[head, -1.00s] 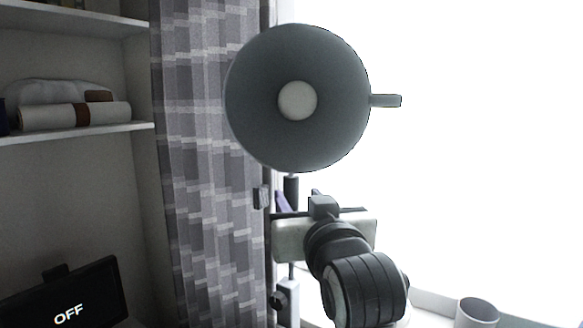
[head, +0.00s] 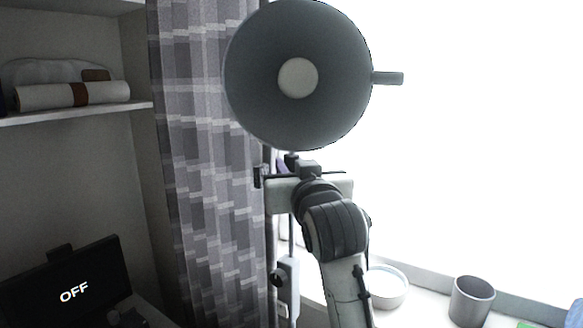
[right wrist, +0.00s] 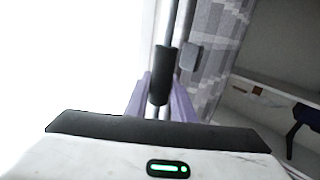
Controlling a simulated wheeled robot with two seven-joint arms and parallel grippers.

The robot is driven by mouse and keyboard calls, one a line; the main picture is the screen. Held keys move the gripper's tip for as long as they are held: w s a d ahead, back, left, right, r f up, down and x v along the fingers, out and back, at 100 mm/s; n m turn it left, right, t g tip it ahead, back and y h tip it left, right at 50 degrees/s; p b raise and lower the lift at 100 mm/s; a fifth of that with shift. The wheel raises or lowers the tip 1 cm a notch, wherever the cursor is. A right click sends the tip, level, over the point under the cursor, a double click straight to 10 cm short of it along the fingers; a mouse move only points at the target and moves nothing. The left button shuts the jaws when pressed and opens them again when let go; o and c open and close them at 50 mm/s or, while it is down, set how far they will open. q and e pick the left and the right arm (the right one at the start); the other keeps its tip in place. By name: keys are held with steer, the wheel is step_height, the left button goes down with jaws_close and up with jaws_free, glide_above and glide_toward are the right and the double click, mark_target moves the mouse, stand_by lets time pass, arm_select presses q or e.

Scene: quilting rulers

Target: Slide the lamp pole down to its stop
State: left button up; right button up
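The lamp has a big round grey shade (head: 340,75) with a pale bulb (head: 298,78), facing me. Its thin pole runs down behind my right gripper, and a bracket with a dark knob (head: 279,277) sits lower on it. In the right wrist view the pole carries a dark grip sleeve (right wrist: 161,75). My right gripper (right wrist: 160,92) has its purple fingers on either side of this sleeve, apparently open with slight gaps; contact is unclear. In the head view my right gripper (head: 285,172) is below the shade, its fingers mostly hidden. My left gripper is not in view.
A grey block (right wrist: 191,57) stands beside the pole. A patterned curtain (head: 205,160) hangs left of the lamp. A white bowl (head: 388,290) and grey cup (head: 471,302) stand on the sill at right.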

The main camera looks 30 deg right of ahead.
mark_target(292, 236)
step_height(292, 236, down, 14)
steer(key=b, duration=0.7)
steer(key=shift+r, duration=0.15)
jaws_close()
steer(key=shift+f+b, duration=0.35)
steer(key=shift+b, duration=0.05)
steer(key=shift+f, duration=0.2)
steer(key=o, duration=0.8)
jaws_free()
steer(key=shift+o, duration=1.1)
steer(key=shift+r, duration=0.1)
